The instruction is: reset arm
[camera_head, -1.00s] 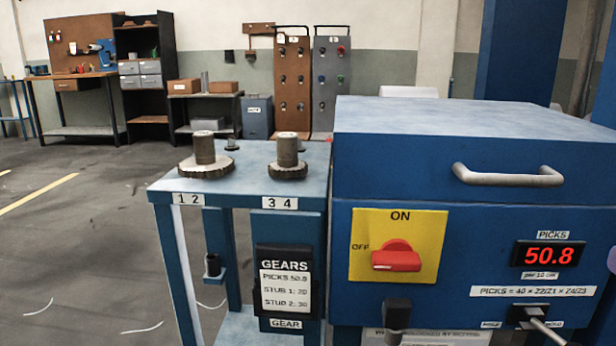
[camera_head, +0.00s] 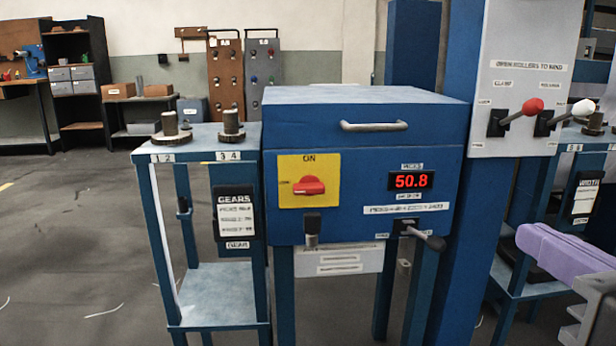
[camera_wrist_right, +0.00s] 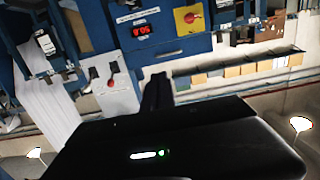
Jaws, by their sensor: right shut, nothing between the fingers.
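My right gripper (camera_wrist_right: 157,82) shows in the right wrist view as dark fingers beyond its black body. The fingers are together with nothing between them, and they are apart from the machine. That view is upside down. My left gripper is in neither view now. In the head view the blue loom cabinet (camera_head: 365,112) stands in the middle. It has a yellow switch plate (camera_head: 324,164) with a red knob (camera_head: 309,186) and a red display (camera_head: 411,181) reading 50.8. A dark-knobbed lever (camera_head: 435,242) sticks out below the display.
A blue stand (camera_head: 191,144) left of the cabinet carries toothed gears on stubs. A grey panel (camera_head: 525,50) at the right has a red-knobbed lever (camera_head: 533,106) and a white-knobbed lever (camera_head: 582,109). A lavender part (camera_head: 565,248) reaches in at the right edge. The floor at left is clear.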

